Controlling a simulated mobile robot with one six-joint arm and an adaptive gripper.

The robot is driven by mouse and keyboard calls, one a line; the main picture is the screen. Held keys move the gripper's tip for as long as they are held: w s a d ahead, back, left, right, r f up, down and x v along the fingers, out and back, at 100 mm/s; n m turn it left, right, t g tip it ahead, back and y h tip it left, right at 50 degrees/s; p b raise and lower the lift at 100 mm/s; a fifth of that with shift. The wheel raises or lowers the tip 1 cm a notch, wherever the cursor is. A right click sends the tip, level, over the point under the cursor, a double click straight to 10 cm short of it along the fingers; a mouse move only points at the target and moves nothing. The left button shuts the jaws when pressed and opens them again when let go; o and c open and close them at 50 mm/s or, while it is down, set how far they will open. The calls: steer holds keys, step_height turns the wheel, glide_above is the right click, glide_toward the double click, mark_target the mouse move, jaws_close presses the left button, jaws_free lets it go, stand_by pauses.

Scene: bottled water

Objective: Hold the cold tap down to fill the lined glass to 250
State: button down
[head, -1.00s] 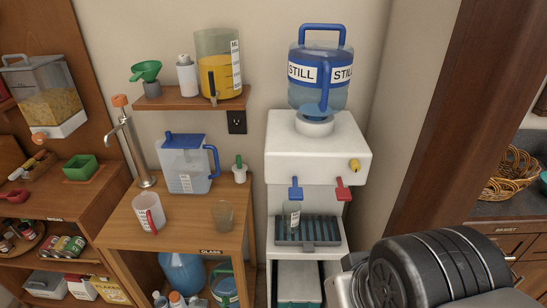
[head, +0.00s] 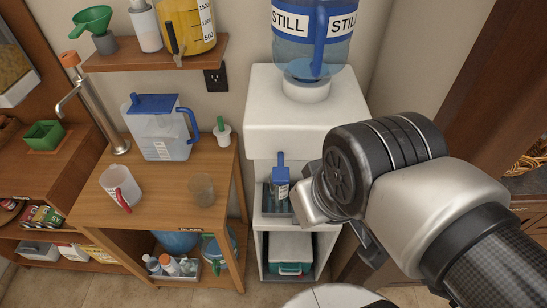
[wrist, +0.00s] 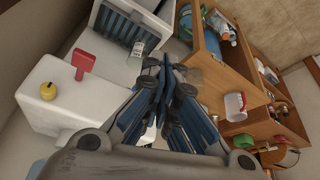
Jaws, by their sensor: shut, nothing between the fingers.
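The white water dispenser (head: 300,130) carries a blue cold tap lever (head: 281,160). The lined glass (head: 281,188), clear with a white label, stands upright on the dark drip tray (head: 268,206) below the blue tap. The glass also shows in the wrist view (wrist: 137,48), left of my fingertips. I cannot make out a water level in it. My gripper (wrist: 166,72) is shut and empty, in front of the dispenser. In the head view my wrist covers its fingers. The blue tap is not clear in the wrist view, so contact cannot be told. The red tap (wrist: 82,64) shows there.
A blue-capped STILL bottle (head: 310,65) sits on the dispenser. The wooden table (head: 150,200) at left holds a pitcher (head: 163,140), a red-handled measuring cup (head: 121,188) and a plain glass (head: 201,192). A dark wood post (head: 490,90) stands at right.

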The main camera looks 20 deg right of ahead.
steer(key=w+r+n+g+p, duration=0.2)
steer(key=w+r+n+p, duration=0.5)
steer(key=w+r+p, duration=0.3)
steer(key=n+g+p, duration=0.2)
steer(key=n+p, duration=0.5)
steer(key=p, duration=0.1)
glide_above(275, 173)
steer(key=f, duration=0.2)
steer(key=shift+s+r, duration=0.15)
steer(key=shift+r, duration=0.05)
step_height(275, 173, down, 14)
steer(key=b, duration=0.3)
